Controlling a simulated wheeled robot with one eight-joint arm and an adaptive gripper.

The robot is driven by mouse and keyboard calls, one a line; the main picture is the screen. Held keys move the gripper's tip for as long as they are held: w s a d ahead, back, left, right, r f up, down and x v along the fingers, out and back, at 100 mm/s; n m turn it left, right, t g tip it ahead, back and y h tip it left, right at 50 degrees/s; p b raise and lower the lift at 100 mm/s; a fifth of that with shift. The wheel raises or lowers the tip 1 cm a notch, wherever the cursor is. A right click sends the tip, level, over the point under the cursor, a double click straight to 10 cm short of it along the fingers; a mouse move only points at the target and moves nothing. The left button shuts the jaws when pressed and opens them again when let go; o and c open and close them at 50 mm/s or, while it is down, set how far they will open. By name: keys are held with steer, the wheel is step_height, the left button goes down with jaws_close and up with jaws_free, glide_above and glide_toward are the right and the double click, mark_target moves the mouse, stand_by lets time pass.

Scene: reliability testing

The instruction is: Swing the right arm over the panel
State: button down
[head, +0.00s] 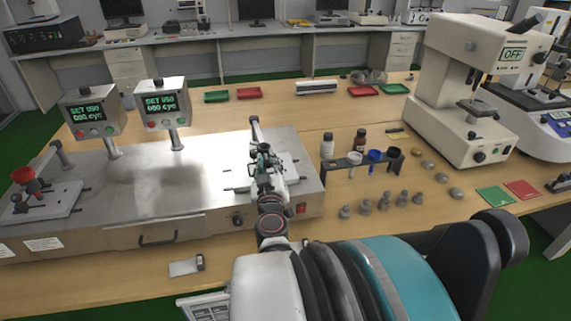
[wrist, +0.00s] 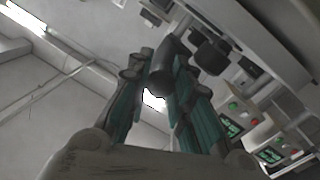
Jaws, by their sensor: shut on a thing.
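The test machine (head: 150,208) has a wide metal top panel. Its right arm (head: 254,124) is a grey bar that rises from the right part of the top, beside a light plate (head: 292,170). My gripper (head: 263,156) is over this plate, at the lower part of the bar. In the wrist view my gripper (wrist: 165,92) has its teal fingers closed around a dark rounded bar end (wrist: 172,62). My arm and fingers hide much of the right arm's base.
Two display boxes (head: 162,103) on posts stand behind the panel at left. A red-topped fixture (head: 24,176) sits at far left. Bottles (head: 327,146), a cup rack (head: 343,163) and several metal pieces (head: 384,201) lie right of the machine, before a microscope (head: 462,90).

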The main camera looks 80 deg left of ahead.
steer(key=shift+s+t, duration=0.3)
steer(key=shift+s, duration=0.2)
steer(key=c, duration=1.4)
jaws_free()
steer(key=shift+s, duration=0.15)
